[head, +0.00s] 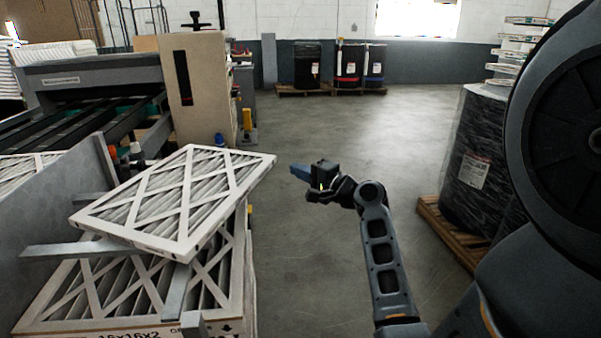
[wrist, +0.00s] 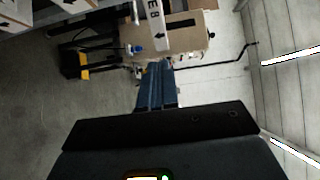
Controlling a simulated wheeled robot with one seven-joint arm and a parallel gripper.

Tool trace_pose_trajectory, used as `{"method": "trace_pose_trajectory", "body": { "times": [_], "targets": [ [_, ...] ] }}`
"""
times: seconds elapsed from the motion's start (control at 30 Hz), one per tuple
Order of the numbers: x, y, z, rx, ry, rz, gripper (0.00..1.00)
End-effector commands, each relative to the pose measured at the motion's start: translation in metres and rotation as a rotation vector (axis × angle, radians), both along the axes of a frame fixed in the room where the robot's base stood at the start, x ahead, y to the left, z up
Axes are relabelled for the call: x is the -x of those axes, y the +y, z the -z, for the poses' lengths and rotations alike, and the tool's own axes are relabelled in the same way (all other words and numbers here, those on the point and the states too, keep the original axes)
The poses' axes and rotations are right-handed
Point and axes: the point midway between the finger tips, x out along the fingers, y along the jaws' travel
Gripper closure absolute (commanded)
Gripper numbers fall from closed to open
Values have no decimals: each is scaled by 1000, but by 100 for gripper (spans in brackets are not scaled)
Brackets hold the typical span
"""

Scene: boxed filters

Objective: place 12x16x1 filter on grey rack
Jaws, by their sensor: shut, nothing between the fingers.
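A white-framed pleated filter (head: 180,198) with crossed lattice strips lies tilted on grey metal bars (head: 75,249) at the left in the head view. I cannot read a size on it. Another filter (head: 130,290) lies below it, with partly readable print on its front edge. My gripper (head: 300,172) is just right of the upper filter's right corner, apart from it, and empty. Its blue fingers (wrist: 157,88) are together in the wrist view. A white edge with black print, probably a filter's, shows in the wrist view (wrist: 155,22).
A grey panel (head: 60,195) stands left of the filters. A conveyor machine (head: 90,80) and a tan cabinet (head: 200,85) are behind. A black-wrapped load (head: 475,160) on a pallet stands right. The concrete floor between is clear.

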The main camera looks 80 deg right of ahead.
Motion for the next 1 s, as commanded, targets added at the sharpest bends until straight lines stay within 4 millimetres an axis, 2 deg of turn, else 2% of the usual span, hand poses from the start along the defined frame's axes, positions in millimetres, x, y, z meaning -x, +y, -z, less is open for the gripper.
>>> {"method": "trace_pose_trajectory", "body": {
  "times": [0.6,0.77,1.0],
  "targets": [
    [75,40,2,0,1,1,100],
    [82,45,1,0,1,0,100],
    [83,46,1,-1,3,0,100]
  ]
}}
